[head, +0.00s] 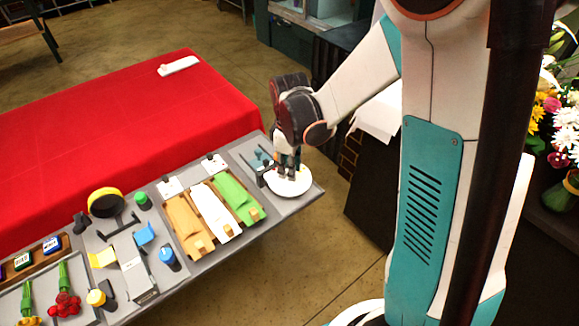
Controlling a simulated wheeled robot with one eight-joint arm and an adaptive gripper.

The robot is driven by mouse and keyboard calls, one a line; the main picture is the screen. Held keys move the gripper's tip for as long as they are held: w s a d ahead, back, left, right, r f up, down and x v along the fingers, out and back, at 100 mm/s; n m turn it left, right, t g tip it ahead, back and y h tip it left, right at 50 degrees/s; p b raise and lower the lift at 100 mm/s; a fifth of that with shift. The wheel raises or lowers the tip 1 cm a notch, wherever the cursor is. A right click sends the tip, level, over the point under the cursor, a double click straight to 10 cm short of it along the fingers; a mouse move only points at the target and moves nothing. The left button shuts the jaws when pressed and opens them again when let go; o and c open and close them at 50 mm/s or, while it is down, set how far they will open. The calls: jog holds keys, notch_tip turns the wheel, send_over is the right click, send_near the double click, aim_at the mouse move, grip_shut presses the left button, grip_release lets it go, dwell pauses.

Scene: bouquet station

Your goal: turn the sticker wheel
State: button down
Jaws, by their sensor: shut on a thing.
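The sticker wheel (291,187) is a white round disc lying flat on the grey board at the right end of the table. My gripper (287,172) points down over it, with its dark fingers shut at the disc's middle. The part between the fingertips is hidden by the fingers, so I cannot see exactly what they clasp on the wheel. Small dark teal parts (260,160) and a black bracket stand just left of the disc.
Wooden trays with orange, white (214,210) and green sheets lie left of the wheel. Further left are a yellow-and-black roll (105,202), a blue-topped bottle (169,258) and red flowers (65,304). A red cloth (130,115) covers the table behind. Bouquets (566,135) stand at far right.

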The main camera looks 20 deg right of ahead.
jog(key=shift+n, duration=0.5)
jog(key=c, duration=1.3)
grip_release()
notch_tip(320, 180, up, 12)
